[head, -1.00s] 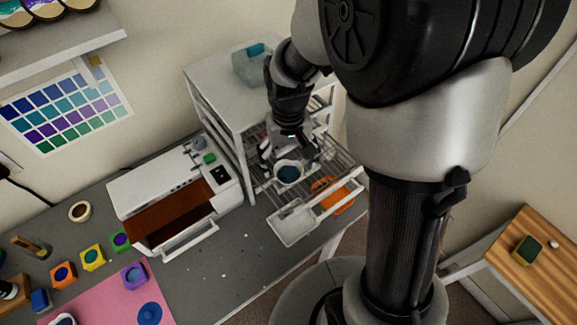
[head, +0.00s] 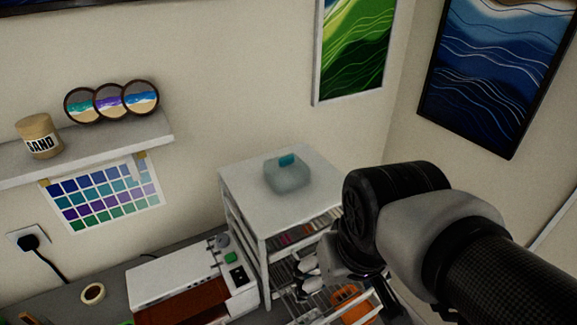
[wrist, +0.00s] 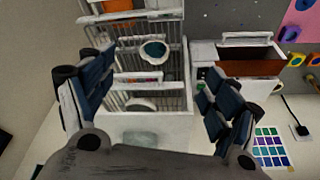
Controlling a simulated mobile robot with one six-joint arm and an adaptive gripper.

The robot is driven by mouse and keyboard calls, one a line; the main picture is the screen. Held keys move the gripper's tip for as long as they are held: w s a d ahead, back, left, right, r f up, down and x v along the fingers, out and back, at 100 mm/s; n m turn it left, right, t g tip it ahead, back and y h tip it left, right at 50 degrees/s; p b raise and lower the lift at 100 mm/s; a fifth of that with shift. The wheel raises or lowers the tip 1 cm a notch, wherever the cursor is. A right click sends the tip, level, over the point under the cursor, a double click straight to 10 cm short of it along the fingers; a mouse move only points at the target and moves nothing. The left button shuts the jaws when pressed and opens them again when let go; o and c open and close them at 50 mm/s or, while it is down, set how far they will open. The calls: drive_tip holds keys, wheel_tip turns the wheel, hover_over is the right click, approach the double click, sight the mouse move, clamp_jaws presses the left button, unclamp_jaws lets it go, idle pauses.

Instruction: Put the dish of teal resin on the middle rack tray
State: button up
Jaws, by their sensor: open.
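The dish of teal resin (wrist: 154,50), a white round dish with dark teal inside, sits upright on a wire rack tray (wrist: 172,75) in the wrist view. I cannot tell for sure which level that tray is. My gripper (wrist: 155,68) is open, its dark-padded fingers spread wide on either side of the view, apart from the dish. In the head view my gripper (head: 312,264) is at the front of the white rack (head: 236,205), partly hidden by my arm. The dish cannot be made out there.
A cloudy container (head: 287,175) stands on the rack top. A white machine with a brown opening (head: 180,305) stands left of the rack. An orange object (head: 352,303) lies low by the rack. A wall shelf (head: 85,150) holds a sand jar and round coasters.

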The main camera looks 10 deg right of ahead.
drive_tip(key=shift+t, duration=0.6)
drive_tip(key=s, duration=0.4)
drive_tip(key=shift+r, duration=0.15)
